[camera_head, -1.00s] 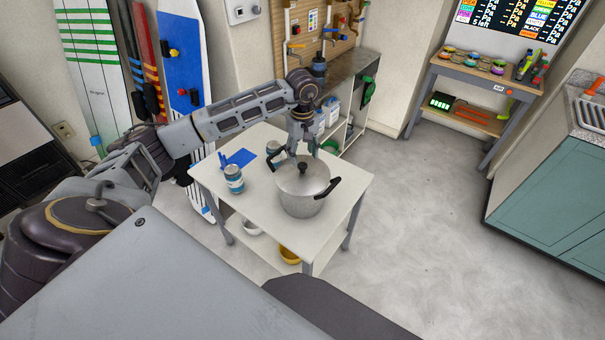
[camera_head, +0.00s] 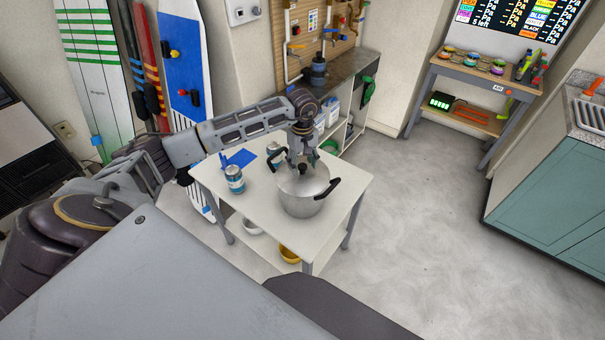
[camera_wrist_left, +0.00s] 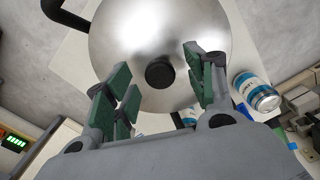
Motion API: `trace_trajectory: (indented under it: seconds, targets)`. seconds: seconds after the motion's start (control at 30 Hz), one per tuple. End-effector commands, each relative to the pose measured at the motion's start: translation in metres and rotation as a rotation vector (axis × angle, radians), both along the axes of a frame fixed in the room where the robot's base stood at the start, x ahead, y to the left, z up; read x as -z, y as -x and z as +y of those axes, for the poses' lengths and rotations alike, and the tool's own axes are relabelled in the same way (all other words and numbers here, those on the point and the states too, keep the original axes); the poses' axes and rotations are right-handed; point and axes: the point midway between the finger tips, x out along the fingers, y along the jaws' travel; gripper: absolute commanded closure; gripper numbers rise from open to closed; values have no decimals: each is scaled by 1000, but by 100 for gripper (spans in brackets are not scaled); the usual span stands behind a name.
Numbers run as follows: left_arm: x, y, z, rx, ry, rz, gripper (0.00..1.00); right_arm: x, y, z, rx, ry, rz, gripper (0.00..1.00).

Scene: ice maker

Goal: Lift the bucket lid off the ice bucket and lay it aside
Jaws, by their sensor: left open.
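The ice bucket (camera_head: 300,207) is a silver metal pot with dark side handles, standing on a small white table. Its bucket lid (camera_head: 314,183) is a silver disc with a round black knob, and it sits on top of the pot. In the left wrist view the lid (camera_wrist_left: 190,35) fills the upper middle, and the black knob (camera_wrist_left: 160,74) lies between the finger tips' directions. My left gripper (camera_head: 302,163) is open and points down above the lid, close to the knob. In the wrist view its green-padded fingers (camera_wrist_left: 158,82) stand apart on either side of the knob. My right gripper is not in view.
The white table (camera_head: 340,205) also bears a blue-and-white can (camera_head: 235,180), a second can (camera_head: 273,152) behind it and a blue flat item (camera_head: 241,158). Bare tabletop lies left of and in front of the pot. Bowls stand on the lower shelf.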

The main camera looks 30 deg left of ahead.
Motion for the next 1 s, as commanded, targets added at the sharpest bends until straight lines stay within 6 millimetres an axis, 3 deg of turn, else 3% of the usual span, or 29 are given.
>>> trace_trajectory:
  seconds: [0.3,0.7,1.0]
  targets:
    - [17,0,0,0,0,0,45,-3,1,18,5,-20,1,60]
    - [17,0,0,0,0,0,46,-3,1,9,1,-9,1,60]
    - [17,0,0,0,0,0,85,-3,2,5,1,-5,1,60]
